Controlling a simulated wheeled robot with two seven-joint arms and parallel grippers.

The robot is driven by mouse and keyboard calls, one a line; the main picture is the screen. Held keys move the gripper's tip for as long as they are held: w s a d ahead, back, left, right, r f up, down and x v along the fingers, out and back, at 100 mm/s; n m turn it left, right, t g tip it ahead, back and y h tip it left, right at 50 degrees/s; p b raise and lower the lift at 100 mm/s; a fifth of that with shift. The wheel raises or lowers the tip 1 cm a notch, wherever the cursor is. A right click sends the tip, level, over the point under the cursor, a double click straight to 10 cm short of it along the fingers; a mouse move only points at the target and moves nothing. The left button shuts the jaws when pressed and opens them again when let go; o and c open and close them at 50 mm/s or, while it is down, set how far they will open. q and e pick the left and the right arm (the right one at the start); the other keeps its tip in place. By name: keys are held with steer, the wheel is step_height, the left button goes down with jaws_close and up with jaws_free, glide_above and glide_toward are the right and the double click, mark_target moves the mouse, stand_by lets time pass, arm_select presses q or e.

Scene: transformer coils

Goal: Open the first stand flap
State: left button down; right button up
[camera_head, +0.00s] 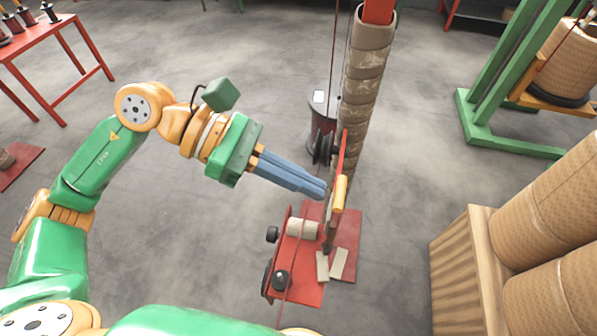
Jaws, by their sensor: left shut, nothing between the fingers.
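A red stand (300,292) rests on the floor in the middle of the view, with black knobs and a whitish roll on it. A narrow upright red flap-like plate (340,160) with a yellow handle (340,194) rises by a tall wrapped post (367,75). My left gripper (324,190) comes in from the left, its blue fingers closed together with nothing seen between them. Its tips are at the plate's left side; whether they touch it I cannot tell. The flap's hinge is not clear. My right gripper is not in view.
A wooden crate (457,275) with large wrapped coils (550,210) stands at the right. A green frame (500,120) with another coil is at the back right. A red table (50,55) stands at the back left. Grey floor (190,245) is clear between.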

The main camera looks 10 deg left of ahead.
arm_select(q)
steer(key=shift+d+r, duration=0.15)
steer(key=shift+d, duration=0.3)
stand_by(0.4)
